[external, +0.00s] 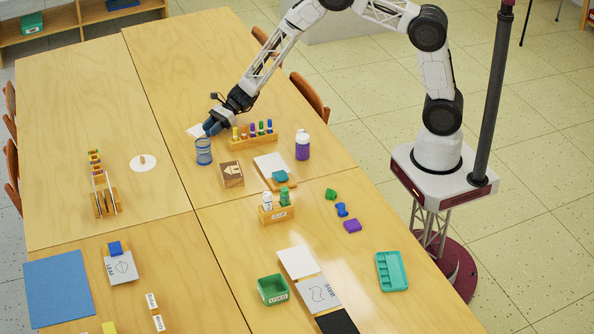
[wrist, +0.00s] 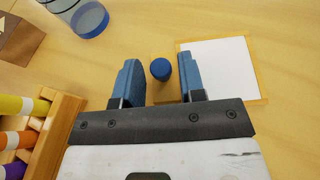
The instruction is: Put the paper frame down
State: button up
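The paper frame is a white sheet with a thin wooden border. It shows in the wrist view (wrist: 222,70), to the right of my fingers, and in the external view (external: 194,131), partly hidden behind my gripper. A blue knob (wrist: 160,69) stands on a small wooden piece beside the frame's left edge, between my fingers. My gripper (external: 212,126) is low at the table, with its blue fingers (wrist: 161,82) apart.
A wooden rack of colored markers (external: 254,138) is close to my gripper. A clear blue-based cup (external: 204,152) stands just in front of it. A purple jar (external: 302,146) and a brown block (external: 231,174) stand nearby. The tabletop (external: 180,60) behind is clear.

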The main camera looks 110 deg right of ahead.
jog(key=shift+o, duration=0.6)
jog(key=shift+s+d+r, duration=0.1)
jog(key=shift+r, duration=0.05)
jog(key=v, duration=1.1)
jog(key=shift+s+d+r, duration=0.1)
jog(key=shift+s+d, duration=0.05)
jog(key=shift+s, duration=0.2)
